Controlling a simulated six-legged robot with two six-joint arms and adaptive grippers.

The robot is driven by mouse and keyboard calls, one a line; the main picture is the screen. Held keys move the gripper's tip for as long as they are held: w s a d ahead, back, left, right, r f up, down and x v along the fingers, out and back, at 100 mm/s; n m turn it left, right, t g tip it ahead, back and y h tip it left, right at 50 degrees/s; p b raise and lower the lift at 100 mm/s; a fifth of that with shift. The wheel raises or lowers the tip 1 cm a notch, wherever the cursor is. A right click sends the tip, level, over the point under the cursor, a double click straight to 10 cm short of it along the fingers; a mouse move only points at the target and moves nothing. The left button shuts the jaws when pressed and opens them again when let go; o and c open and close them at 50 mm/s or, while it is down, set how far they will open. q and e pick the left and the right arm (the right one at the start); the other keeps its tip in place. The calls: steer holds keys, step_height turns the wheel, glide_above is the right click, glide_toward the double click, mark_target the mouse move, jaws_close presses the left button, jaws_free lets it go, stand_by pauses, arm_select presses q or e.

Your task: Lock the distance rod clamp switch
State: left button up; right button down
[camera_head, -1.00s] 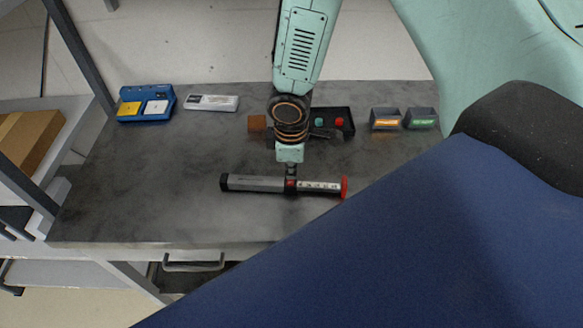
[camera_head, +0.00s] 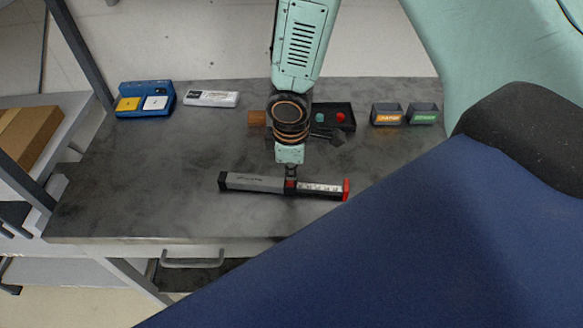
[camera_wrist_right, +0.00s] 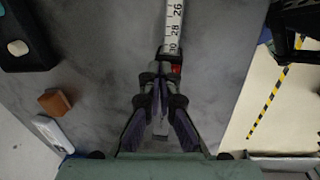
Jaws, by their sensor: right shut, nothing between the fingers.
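The distance rod (camera_head: 255,182) lies on the grey table, with a grey body at left, a white numbered scale at right and a red end cap (camera_head: 346,189). Its small red clamp switch (camera_head: 290,184) sits near the middle; it also shows in the right wrist view (camera_wrist_right: 176,70). Whether it is locked is too small to tell. My right gripper (camera_head: 291,171) is directly above the switch. In the wrist view its fingers (camera_wrist_right: 160,84) are shut with nothing held, close against the rod by the switch; contact is unclear. My left gripper is out of view.
Along the table's back are a blue case (camera_head: 146,100), a white device (camera_head: 211,98), a brown block (camera_head: 257,118), a black box (camera_head: 345,110) with green and red buttons and two labelled bins (camera_head: 388,114). The table's front left is clear.

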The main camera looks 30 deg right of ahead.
mark_target(291, 184)
steer(key=shift+r, duration=0.55)
step_height(291, 184, up, 11)
steer(key=s, duration=0.1)
steer(key=shift+a, duration=0.45)
steer(key=shift+f, duration=0.15)
steer(key=shift+s, duration=0.15)
